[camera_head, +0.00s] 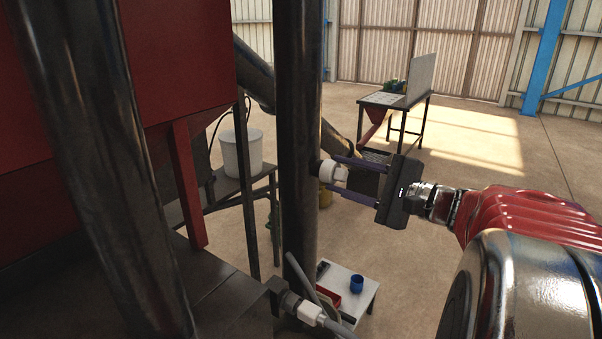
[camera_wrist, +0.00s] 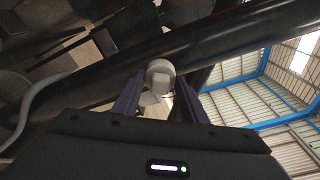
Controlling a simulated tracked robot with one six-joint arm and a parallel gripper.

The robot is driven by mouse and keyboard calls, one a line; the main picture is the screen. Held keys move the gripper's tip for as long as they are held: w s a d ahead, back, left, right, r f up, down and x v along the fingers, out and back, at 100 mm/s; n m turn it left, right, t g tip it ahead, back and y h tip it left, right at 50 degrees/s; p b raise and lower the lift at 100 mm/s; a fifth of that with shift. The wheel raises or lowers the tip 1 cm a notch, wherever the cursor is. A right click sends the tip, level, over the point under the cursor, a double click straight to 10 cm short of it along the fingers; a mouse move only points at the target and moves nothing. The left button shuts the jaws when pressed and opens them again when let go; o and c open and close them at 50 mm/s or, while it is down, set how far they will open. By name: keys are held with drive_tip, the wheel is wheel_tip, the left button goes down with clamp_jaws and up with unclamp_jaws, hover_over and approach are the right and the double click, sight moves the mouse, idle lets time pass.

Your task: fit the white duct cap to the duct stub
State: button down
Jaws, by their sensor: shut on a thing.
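The white duct cap (camera_head: 334,172) is between the two purple fingers of my gripper (camera_head: 340,174), which are shut on it. The cap has a round body and a narrower part facing my gripper. It is right beside the dark vertical pipe (camera_head: 297,120). A short dark duct stub (camera_head: 315,165) shows between the pipe and the cap. I cannot tell whether the cap touches the stub or sits over it. In the wrist view the white cap (camera_wrist: 160,74) is at the fingertips, against the dark pipe, and hides the stub.
A second dark pipe (camera_head: 100,150) and a red machine body (camera_head: 185,60) stand at the left. A grey hose with a white fitting (camera_head: 311,312) is below. Open floor lies at the right.

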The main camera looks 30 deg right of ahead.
drive_tip(key=c, duration=1)
unclamp_jaws()
drive_tip(key=f+v, duration=0.1)
drive_tip(key=v, duration=1.3)
drive_tip(key=shift+r, duration=0.4)
drive_tip(key=shift+w, duration=0.1)
